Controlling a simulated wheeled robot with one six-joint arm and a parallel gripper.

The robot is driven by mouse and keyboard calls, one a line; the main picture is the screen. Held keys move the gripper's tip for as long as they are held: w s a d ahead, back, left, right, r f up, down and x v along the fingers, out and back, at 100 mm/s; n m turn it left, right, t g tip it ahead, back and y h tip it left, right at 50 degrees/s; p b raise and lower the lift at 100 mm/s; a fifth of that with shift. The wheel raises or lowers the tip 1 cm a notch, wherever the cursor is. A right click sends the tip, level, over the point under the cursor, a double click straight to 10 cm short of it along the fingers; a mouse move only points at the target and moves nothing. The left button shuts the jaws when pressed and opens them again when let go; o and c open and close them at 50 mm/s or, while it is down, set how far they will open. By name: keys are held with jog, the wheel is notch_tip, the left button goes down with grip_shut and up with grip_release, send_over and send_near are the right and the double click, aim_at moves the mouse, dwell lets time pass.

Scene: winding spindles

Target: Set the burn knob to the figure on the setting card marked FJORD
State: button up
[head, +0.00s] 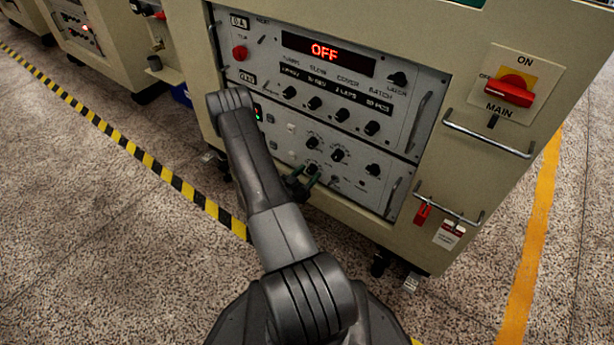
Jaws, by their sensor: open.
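The lower grey panel (350,190) of the cream cabinet carries several black knobs. They include an upper one (312,142), a middle one (337,155) and a right one (373,169). Their lettering is too small to read, so I cannot tell which is the burn knob. My gripper (304,174) is open in front of the panel's lower middle, close to a knob there that it partly covers. Whether they touch is unclear. No card readable as FJORD shows. A pale card with red marks (447,237) hangs at the lower right, its text illegible.
The upper panel has a red display reading OFF (325,50), a red button (240,52) and a row of knobs. A red MAIN switch (509,90) and handles (490,135) stick out at right. A red tag (423,212) hangs below. Speckled floor is free at left.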

jog(key=c, duration=1)
jog(key=shift+o, duration=0.2)
jog(key=shift+m, duration=0.3)
jog(key=shift+f+m+b, duration=0.15)
jog(key=shift+m+b, duration=0.65)
jog(key=shift+b, duration=0.15)
jog(key=m+b, duration=0.1)
jog(key=m, duration=0.1)
jog(key=shift+m, duration=0.3)
jog(key=m, duration=0.3)
jog(key=shift+m+b, duration=0.3)
jog(key=shift+b, duration=0.1)
jog(key=shift+m, duration=1.6)
